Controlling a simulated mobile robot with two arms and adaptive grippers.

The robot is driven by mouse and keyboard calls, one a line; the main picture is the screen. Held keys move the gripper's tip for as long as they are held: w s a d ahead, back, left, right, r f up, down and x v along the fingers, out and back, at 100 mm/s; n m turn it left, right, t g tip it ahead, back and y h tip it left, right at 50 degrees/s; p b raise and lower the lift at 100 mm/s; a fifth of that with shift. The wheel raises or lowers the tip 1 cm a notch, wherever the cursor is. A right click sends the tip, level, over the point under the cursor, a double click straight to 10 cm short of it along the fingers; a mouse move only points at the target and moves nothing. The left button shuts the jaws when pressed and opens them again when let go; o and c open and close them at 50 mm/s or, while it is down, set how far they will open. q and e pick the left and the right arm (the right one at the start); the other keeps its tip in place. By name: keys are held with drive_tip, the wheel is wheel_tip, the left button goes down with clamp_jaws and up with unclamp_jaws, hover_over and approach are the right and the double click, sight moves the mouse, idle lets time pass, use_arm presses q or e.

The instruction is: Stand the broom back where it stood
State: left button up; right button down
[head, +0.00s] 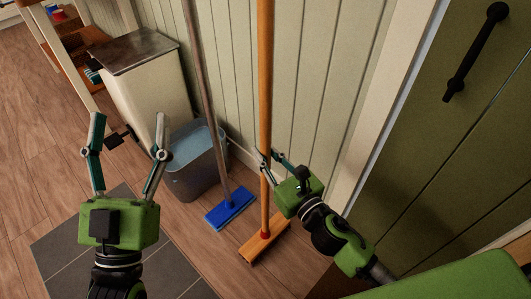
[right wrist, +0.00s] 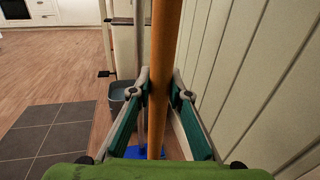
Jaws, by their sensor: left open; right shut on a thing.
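The broom (head: 265,90) has an orange wooden handle and an orange head (head: 263,243) that is down at the floor near the panelled wall. It is about upright. My right gripper (head: 268,158) is shut on the broom handle, low down above the head. In the right wrist view the handle (right wrist: 158,100) runs between the two fingers (right wrist: 158,88). My left gripper (head: 128,120) is open and empty, left of the bucket and in front of the bin. Whether the broom handle touches the wall is hard to tell.
A blue-headed mop (head: 229,208) leans at the wall just left of the broom. A grey bucket (head: 190,178) stands behind it, beside a cream bin (head: 150,90). A green door (head: 455,130) is at the right. Grey tiles (head: 75,245) lie front left; wood floor at far left is clear.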

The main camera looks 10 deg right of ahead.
drive_tip(key=c, duration=1.9)
unclamp_jaws()
drive_tip(key=shift+f, duration=0.1)
